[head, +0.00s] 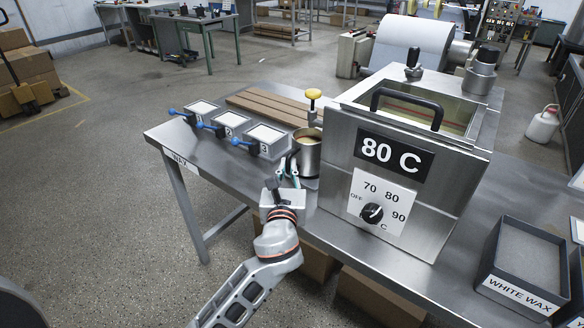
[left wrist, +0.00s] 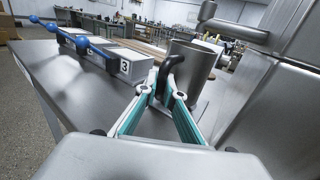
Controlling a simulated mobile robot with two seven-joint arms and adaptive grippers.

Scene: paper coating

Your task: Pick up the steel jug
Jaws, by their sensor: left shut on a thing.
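The steel jug (head: 311,160) stands on the steel table, close to the left side of the 80 C tank, with amber-coloured contents at its mouth. In the left wrist view the jug (left wrist: 198,66) is upright, with a dark curved handle (left wrist: 166,70) facing me. My left gripper (head: 288,172) reaches the jug from the front. In the left wrist view the gripper (left wrist: 162,92) has its teal-lined fingers closed around the handle. I cannot tell whether the jug's base is clear of the table. My right gripper is not in view.
The large 80 C tank (head: 405,167) stands right beside the jug. A yellow-knobbed tap (head: 314,98) is above it. Numbered boxes with blue levers (head: 230,124) stand to the left, brown boards (head: 270,105) behind. A white wax tray (head: 520,262) is at right.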

